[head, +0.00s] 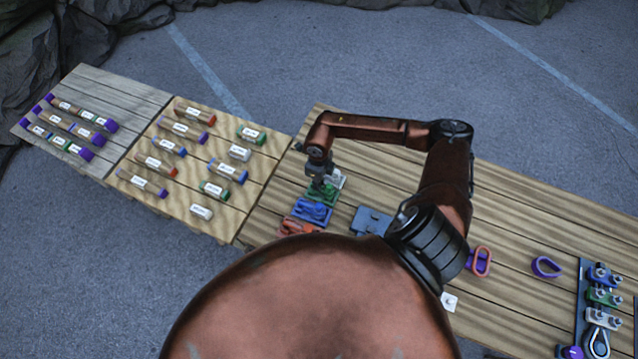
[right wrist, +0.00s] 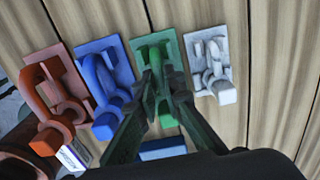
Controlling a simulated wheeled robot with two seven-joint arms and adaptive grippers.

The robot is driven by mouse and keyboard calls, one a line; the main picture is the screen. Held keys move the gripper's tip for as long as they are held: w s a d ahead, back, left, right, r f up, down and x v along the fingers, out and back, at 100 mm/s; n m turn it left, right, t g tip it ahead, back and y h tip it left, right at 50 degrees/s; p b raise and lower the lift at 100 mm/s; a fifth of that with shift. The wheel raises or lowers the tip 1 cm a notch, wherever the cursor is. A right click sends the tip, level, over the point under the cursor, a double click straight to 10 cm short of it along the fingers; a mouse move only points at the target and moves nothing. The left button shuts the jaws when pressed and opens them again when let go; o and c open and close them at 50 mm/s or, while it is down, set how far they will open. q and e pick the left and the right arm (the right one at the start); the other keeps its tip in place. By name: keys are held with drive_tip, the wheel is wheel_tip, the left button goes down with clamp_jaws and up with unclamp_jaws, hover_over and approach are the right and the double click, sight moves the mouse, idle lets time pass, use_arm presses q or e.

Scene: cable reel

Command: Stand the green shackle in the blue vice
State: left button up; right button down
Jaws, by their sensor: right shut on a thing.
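The blue vice (head: 313,212) stands on the wooden table between the red vice (head: 297,228) and the green vice (head: 321,197). In the right wrist view the blue vice (right wrist: 98,70) has a rounded blue piece at its front; I cannot tell whether that is part of it. My right gripper (head: 322,183) is over the green vice, and in the wrist view its fingers (right wrist: 160,92) are shut on the green shackle (right wrist: 168,80). The fingers hide much of the shackle, and I cannot tell whether it touches the green vice (right wrist: 155,48). My left gripper is not in view.
A white vice (right wrist: 208,62) stands close beside the green one. A blue-grey block (head: 371,220) lies nearby. An orange shackle (head: 482,262), a purple shackle (head: 546,267) and a rack (head: 581,310) are farther right. Boards with labelled tubes (head: 182,130) lie left.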

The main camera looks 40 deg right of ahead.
drive_tip(key=shift+r+p, duration=1)
drive_tip(key=shift+r, duration=1.1)
